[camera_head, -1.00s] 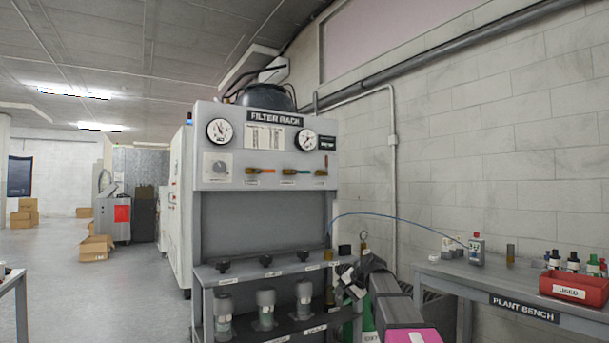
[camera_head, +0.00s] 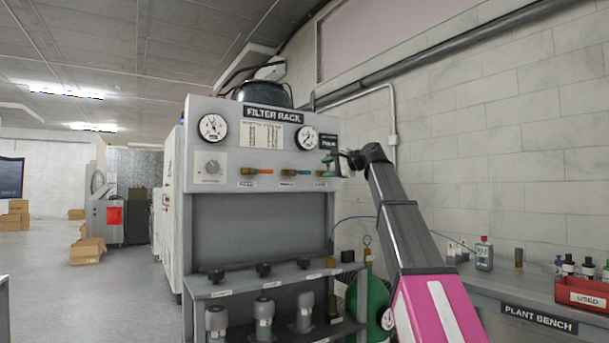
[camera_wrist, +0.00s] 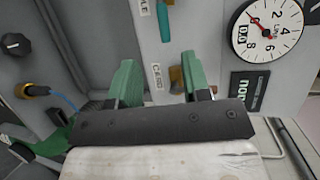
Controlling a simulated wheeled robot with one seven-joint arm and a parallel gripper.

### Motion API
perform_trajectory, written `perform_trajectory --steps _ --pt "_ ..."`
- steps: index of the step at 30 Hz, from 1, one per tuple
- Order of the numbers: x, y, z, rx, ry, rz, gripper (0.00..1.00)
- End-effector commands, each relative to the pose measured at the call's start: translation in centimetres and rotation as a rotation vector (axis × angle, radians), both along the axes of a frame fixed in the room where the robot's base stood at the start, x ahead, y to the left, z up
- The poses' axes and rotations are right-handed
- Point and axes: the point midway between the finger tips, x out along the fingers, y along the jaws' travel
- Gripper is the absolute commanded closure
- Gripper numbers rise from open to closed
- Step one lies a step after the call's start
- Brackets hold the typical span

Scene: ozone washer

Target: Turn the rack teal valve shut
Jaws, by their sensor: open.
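The rack teal valve (camera_head: 302,174) is on the filter rack's upper panel, its lever lying level and pointing right from a brass body. Its teal lever also shows at the top edge of the wrist view (camera_wrist: 165,20). My gripper (camera_head: 334,163) is at the panel's right end, to the right of the teal valve and apart from it. In the wrist view my gripper (camera_wrist: 158,82) is open, with its green fingers spread on either side of a brown-orange part (camera_wrist: 177,78) of the rightmost valve. Whether they touch it cannot be told.
An orange-levered valve (camera_head: 262,171) sits left of the teal one. Gauges (camera_head: 213,127) and a knob (camera_head: 212,166) are on the same panel. Below, a shelf (camera_head: 235,288) carries black knobs and filter bowls. The plant bench (camera_head: 500,300) stands at right.

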Motion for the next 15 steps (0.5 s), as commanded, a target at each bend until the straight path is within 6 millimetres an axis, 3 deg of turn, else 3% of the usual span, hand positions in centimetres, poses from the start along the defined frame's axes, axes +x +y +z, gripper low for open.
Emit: perform_trajectory --steps 7,15 --pt "0.9 1.5 0.2 0.007 0.0 0.003 0.56" --pt "3.5 5.5 -0.6 0.006 -0.001 0.004 0.56"
